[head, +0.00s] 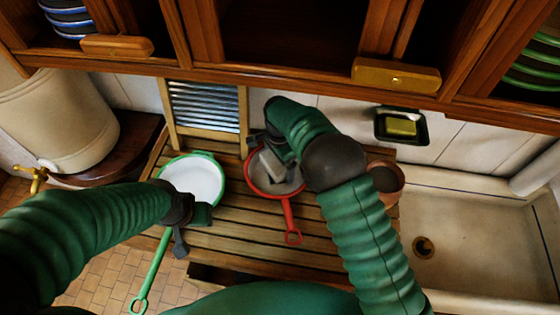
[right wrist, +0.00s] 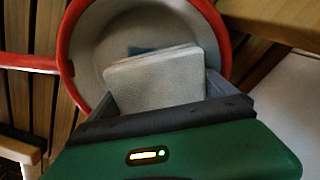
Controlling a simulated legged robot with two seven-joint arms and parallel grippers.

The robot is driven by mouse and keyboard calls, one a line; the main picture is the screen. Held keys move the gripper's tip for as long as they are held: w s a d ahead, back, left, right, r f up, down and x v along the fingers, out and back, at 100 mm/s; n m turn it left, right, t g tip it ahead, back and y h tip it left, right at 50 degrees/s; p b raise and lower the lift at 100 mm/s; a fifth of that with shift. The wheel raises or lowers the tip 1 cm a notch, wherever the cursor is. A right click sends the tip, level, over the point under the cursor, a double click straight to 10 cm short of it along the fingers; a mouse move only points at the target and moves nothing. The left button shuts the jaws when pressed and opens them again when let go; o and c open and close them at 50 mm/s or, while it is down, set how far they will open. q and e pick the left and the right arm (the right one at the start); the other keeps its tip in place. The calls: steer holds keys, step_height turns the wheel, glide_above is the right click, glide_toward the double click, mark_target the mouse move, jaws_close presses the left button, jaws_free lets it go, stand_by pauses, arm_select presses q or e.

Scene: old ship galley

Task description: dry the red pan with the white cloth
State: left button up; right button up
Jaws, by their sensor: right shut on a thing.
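The red pan (head: 288,187) lies on the slatted wooden board, its red handle towards the front edge. In the right wrist view the pan (right wrist: 92,50) shows a red rim and pale grey inside. My right gripper (head: 266,154) is over the pan, shut on the folded white cloth (right wrist: 155,78), which looks greyish. The cloth is over the pan's inside; whether it touches the bottom I cannot tell. My left gripper (head: 192,220) is beside the green pan at the left, its fingers unclear.
The green-rimmed pan (head: 195,180) with a white inside lies on the slatted board (head: 235,240). A washboard (head: 205,107) stands behind. A brown pot (head: 386,182) is right of my right arm, near the sink (head: 470,230). A soap dish (head: 402,126) is on the wall; cupboards overhang.

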mark_target(282, 173)
steer(key=shift+w+a, duration=0.1)
steer(key=shift+f, duration=0.1)
stand_by(0.4)
steer(key=shift+s+d+p, duration=0.15)
steer(key=shift+s+p, duration=0.1)
steer(key=shift+s, duration=0.5)
steer(key=shift+s+d+p, duration=0.15)
steer(key=shift+s+p, duration=0.05)
steer(key=shift+s, duration=0.5)
steer(key=shift+s+d, duration=0.1)
steer(key=shift+s, duration=0.3)
steer(key=shift+w+f, duration=0.1)
steer(key=shift+w, duration=0.25)
steer(key=shift+w+a+b, duration=0.15)
steer(key=shift+w, duration=0.5)
steer(key=shift+w+a+b, duration=0.15)
steer(key=shift+w, duration=0.6)
